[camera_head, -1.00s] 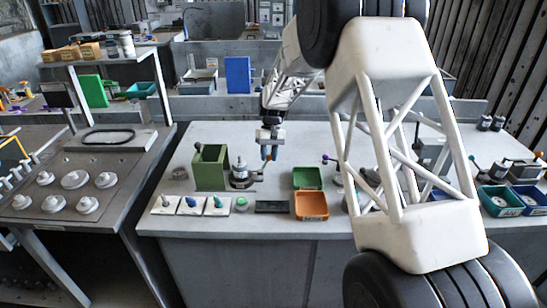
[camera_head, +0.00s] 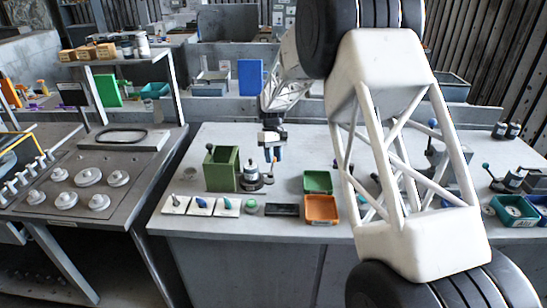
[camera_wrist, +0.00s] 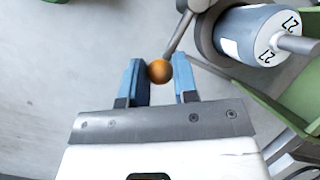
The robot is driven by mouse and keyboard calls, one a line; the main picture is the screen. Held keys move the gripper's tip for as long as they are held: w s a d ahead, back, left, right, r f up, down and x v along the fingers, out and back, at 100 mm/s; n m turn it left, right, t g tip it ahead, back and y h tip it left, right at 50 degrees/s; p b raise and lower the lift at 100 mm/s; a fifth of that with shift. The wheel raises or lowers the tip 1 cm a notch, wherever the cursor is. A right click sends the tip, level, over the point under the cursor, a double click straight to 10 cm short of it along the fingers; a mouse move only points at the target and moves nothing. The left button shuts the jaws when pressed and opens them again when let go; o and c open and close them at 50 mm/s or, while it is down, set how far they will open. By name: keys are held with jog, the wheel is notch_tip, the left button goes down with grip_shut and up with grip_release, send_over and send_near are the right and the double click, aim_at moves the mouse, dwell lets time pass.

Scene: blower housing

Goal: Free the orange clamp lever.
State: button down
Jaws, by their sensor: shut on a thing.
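The orange ball knob of the clamp lever (camera_wrist: 159,71) sits between the blue fingertips of my gripper (camera_wrist: 159,82) in the wrist view, and the jaws are shut on it. A thin grey lever rod runs from the knob up and right to a clamp fixture (camera_wrist: 205,30). In the head view my gripper (camera_head: 272,156) points down at the right side of the clamp fixture (camera_head: 253,182) on the bench. The knob is hardly visible there.
A green box (camera_head: 222,172) stands just left of the fixture. A green tray (camera_head: 317,182) and an orange tray (camera_head: 321,210) lie to the right. White cards with small parts (camera_head: 201,207) and a dark block (camera_head: 282,210) lie in front. My arm hides part of the right bench.

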jog(key=c, duration=0.9)
grip_release()
jog(key=shift+s+f, duration=0.1)
jog(key=shift+f, duration=0.05)
jog(key=v, duration=0.7)
jog(key=shift+r, duration=0.4)
